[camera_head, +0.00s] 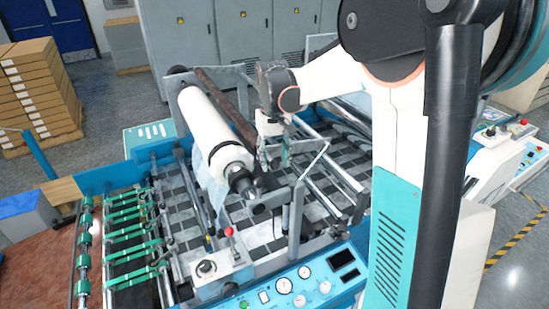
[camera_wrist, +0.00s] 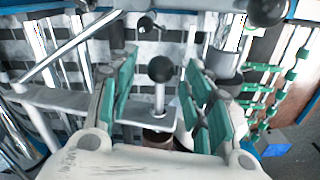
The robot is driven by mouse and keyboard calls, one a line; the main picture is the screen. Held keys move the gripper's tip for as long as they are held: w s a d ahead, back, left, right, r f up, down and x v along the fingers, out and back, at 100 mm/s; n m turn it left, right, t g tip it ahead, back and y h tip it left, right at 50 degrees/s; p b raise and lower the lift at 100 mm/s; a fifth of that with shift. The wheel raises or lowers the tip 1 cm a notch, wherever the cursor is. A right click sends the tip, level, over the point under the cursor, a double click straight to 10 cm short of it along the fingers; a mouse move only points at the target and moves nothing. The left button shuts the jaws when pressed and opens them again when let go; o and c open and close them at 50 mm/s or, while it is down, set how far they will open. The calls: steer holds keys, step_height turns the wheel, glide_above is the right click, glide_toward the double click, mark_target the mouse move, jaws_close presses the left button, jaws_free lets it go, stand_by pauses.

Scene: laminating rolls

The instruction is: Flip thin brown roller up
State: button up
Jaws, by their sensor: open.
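The thin brown roller (camera_head: 226,98) is a dark, slim bar lying slanted beside the thick white roll (camera_head: 208,128) in the head view. Its near end reaches close to my gripper and is partly hidden there. My gripper (camera_head: 276,148) points down just right of that end. In the wrist view my gripper (camera_wrist: 160,70) has its green-padded fingers spread apart. A black ball knob on a metal post (camera_wrist: 160,72) shows between them in the picture. A small brown piece (camera_wrist: 158,138) shows low between the fingers; I cannot tell whether it is the roller. No grip on anything shows.
The blue machine frame carries metal side arms and bars (camera_head: 298,215) close to my gripper. A control panel with gauges (camera_head: 290,285) is at the front. Green-ringed rollers (camera_head: 125,225) lie at the left. Stacked boxes (camera_head: 38,92) stand farther off.

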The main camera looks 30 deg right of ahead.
steer(key=shift+f, duration=0.5)
jaws_close()
steer(key=shift+y, duration=0.6)
steer(key=r, duration=0.1)
steer(key=d+r, duration=0.1)
steer(key=r, duration=0.1)
steer(key=d+r, duration=0.1)
steer(key=r, duration=0.1)
steer(key=shift+r+p, duration=0.25)
steer(key=shift+p, duration=0.05)
steer(key=shift+c, duration=0.3)
jaws_free()
steer(key=shift+o, duration=0.3)
steer(key=shift+d, duration=0.15)
